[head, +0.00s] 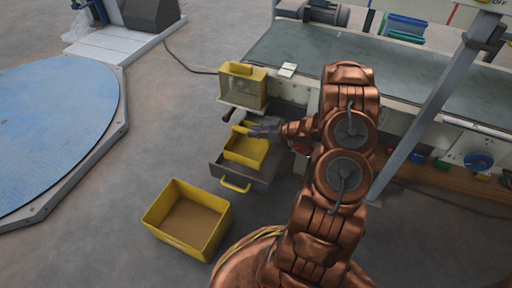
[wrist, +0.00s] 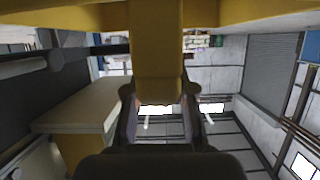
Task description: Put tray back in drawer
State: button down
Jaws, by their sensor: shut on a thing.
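The yellow tray (head: 246,151) is at the open grey drawer (head: 262,184), which has a yellow handle (head: 236,186) on its front. The tray overlaps the drawer's inside in the head view; I cannot tell whether it rests on the drawer's floor or hangs just above it. My gripper (head: 258,132) is at the tray's upper back side. In the wrist view my gripper (wrist: 158,108) is shut on a yellow upright part of the tray (wrist: 155,50), one finger on each side. The fingertips are partly hidden in the head view.
A yellow bin (head: 154,215) with brown content stands on the floor in front of the drawer. A yellow-framed clear box (head: 243,86) sits above the drawer, beside the grey conveyor (head: 300,55). A blue round platform (head: 55,130) is at left.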

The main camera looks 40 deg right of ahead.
aim_at(256, 149)
jog(key=shift+f+b, duration=1.2)
jog(key=shift+f, duration=2.7)
jog(key=shift+f, duration=0.1)
jog(key=c, duration=1)
grip_release()
jog(key=shift+s, duration=0.1)
jog(key=p+v, duration=0.3)
jog(key=v, duration=0.8)
jog(key=shift+s+d+r, duration=0.15)
jog(key=shift+s+r, duration=0.05)
jog(key=shift+r, duration=0.1)
jog(key=shift+s, duration=0.15)
